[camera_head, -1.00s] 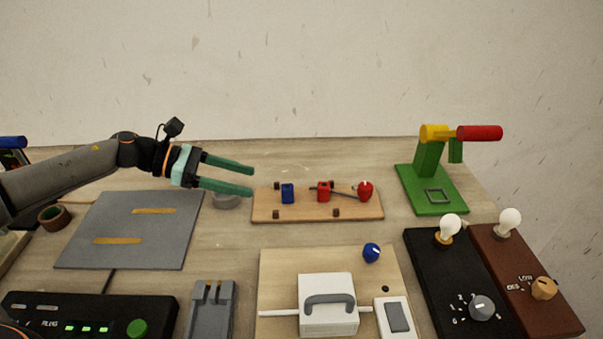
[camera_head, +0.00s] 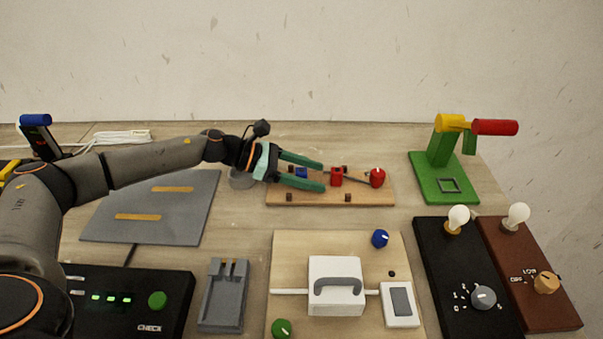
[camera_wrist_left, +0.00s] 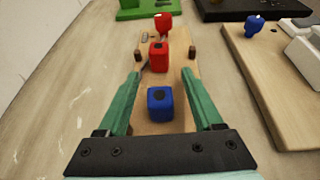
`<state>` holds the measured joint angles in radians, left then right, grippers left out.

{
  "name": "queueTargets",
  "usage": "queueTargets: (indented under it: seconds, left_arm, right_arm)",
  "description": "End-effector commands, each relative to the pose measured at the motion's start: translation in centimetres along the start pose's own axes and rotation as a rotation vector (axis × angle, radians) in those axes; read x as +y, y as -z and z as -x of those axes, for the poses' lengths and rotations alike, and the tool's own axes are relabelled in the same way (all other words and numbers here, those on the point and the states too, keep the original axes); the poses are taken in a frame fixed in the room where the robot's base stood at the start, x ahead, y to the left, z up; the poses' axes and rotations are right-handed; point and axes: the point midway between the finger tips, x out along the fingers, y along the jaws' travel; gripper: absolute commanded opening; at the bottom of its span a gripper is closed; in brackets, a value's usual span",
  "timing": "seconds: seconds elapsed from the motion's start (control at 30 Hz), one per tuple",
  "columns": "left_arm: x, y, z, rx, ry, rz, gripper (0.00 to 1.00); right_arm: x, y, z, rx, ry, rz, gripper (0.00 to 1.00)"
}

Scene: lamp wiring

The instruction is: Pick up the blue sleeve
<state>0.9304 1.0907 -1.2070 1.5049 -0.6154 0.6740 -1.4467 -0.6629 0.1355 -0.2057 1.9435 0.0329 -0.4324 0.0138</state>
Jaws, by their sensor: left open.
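The blue sleeve (camera_head: 301,173) is a small block standing on a wooden board (camera_head: 330,198) at the back of the table. It is partly hidden by my left gripper in the head view. My left gripper (camera_head: 322,177) is open, its two green fingers pointing right over the board. In the left wrist view the blue sleeve (camera_wrist_left: 160,104) sits between the open fingers (camera_wrist_left: 163,88), apart from both. My right gripper is not in view.
A red block (camera_head: 337,176) and a red knob-like piece (camera_head: 377,178) share the board. A green stand with a red handle (camera_head: 494,127) is at the back right. A white box (camera_head: 335,298) and a blue knob (camera_head: 380,239) are on a nearer board.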

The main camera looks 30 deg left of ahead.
Motion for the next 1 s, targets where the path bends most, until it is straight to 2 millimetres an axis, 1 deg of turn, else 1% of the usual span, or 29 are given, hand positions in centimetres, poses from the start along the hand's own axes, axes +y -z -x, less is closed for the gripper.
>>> queueTargets:
  seconds: [0.07,0.27,0.67,0.87,1.0]
  left_arm:
    - [0.0,0.0,-0.37,0.0,0.0,-0.001,0.68]
    - [0.02,0.05,-0.37,0.001,-0.001,0.0,0.68]
    - [0.01,0.04,-0.34,0.0,-0.001,0.0,0.23]
    - [0.01,0.05,-0.33,0.001,-0.001,0.0,0.0]
    - [0.01,0.05,-0.33,0.001,-0.001,0.0,0.0]
  right_arm:
    - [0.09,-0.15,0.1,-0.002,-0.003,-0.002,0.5]
    - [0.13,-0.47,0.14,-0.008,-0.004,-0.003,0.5]
    - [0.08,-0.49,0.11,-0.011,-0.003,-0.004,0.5]
    - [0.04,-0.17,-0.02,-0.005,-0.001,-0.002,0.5]
    - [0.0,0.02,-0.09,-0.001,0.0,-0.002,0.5]
